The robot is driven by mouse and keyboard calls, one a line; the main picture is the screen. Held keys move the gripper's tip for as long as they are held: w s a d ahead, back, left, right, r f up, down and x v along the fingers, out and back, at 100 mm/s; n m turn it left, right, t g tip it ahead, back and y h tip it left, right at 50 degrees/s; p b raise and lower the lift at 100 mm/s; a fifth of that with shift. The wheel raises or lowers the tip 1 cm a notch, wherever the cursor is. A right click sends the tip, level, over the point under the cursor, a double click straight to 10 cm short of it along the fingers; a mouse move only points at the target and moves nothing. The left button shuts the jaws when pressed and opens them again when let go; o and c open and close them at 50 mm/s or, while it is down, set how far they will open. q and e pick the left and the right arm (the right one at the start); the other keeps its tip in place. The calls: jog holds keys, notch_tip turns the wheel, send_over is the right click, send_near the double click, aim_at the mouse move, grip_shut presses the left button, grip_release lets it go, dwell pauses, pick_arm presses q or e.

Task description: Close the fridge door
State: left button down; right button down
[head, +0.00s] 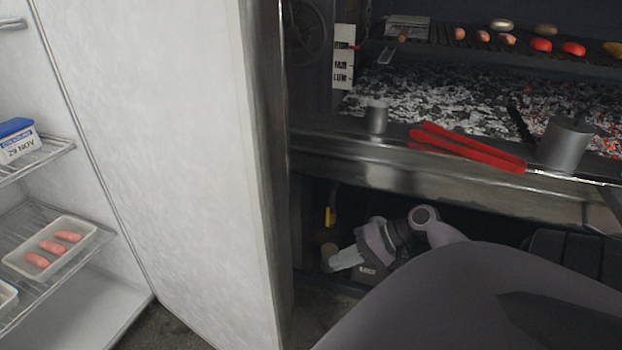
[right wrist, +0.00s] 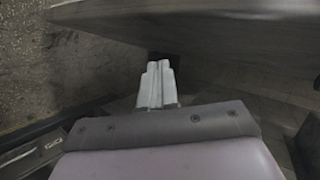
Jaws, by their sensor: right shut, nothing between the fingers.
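The fridge door (head: 165,150) stands open in the head view, a tall white panel left of centre with a metallic edge on its right side. The open fridge interior (head: 80,305) shows at the far left. My right gripper (head: 338,260) is low, just right of the door's edge, with its fingers pointing left towards it. It is shut and empty; the pale fingers also show together in the right wrist view (right wrist: 157,82). A gap shows between fingertips and door edge in the head view; I cannot tell the depth between them. My left gripper is out of view.
Wire shelves in the fridge hold a meat tray (head: 50,247) and a blue-lidded box (head: 18,140). Right of the door is a grill with glowing coals (head: 440,95), red tongs (head: 465,147) and a metal pot (head: 565,145) on its ledge. My arm fills the lower right.

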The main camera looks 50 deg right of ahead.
jog(key=s+d+r+n+t+y+b, duration=0.1)
jog(key=d+r+y, duration=0.25)
jog(key=r, duration=0.65)
jog(key=s+d+r+n+t+y+b, duration=0.15)
jog(key=r+y, duration=0.25)
jog(key=r, duration=0.5)
jog(key=s+a+p+x, duration=0.1)
jog(key=x, duration=1.2)
jog(key=shift+s+m, duration=0.3)
jog(key=shift+m, duration=0.05)
jog(key=shift+f, duration=0.1)
jog(key=shift+a, duration=0.2)
